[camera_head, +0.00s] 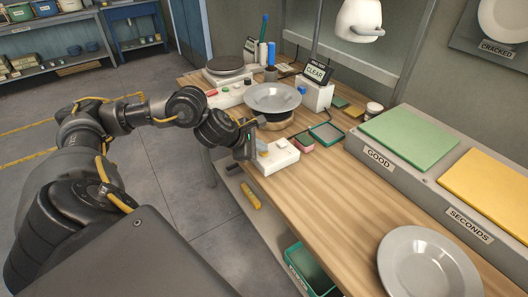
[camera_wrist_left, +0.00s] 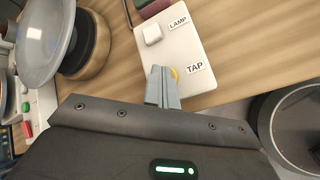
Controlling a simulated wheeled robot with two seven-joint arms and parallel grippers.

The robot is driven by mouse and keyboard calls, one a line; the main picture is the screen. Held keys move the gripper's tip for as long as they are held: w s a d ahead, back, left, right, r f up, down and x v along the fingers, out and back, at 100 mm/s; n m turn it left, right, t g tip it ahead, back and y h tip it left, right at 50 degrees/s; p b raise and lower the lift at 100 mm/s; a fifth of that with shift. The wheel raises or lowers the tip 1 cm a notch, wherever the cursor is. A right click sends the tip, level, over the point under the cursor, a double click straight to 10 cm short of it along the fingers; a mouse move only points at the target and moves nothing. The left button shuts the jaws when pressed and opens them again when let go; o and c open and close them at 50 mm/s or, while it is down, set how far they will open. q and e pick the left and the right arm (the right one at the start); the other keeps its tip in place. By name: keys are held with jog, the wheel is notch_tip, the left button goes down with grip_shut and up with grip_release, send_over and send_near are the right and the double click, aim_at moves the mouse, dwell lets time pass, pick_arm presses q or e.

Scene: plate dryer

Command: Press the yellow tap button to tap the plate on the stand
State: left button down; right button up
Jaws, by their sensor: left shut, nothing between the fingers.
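The white button box (camera_head: 287,160) stands near the table's front edge. In the left wrist view the box (camera_wrist_left: 190,45) carries a white button beside LAMP and the yellow tap button (camera_wrist_left: 175,73) beside TAP. My left gripper (camera_head: 262,149) is shut and empty. Its fingertips (camera_wrist_left: 161,74) are over the tap button and hide most of it; I cannot tell whether they touch or press it. The grey plate (camera_head: 273,95) lies on the round stand (camera_head: 275,121), and it also shows in the left wrist view (camera_wrist_left: 45,38). My right gripper is not in view.
Behind the plate stands a white box with a CLEAR sign (camera_head: 316,73). A panel with green and red buttons (camera_head: 228,92) is left of the plate. Another grey plate (camera_head: 428,264) lies at the front right. GOOD (camera_head: 412,138) and SECONDS (camera_head: 495,190) pads line the right.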

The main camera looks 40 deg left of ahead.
aim_at(261, 153)
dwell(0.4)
pick_arm(q)
jog(key=shift+r+p, duration=0.65)
jog(key=shift+r, duration=0.2)
notch_tip(261, 153, up, 5)
jog(key=p, duration=0.4)
dwell(0.7)
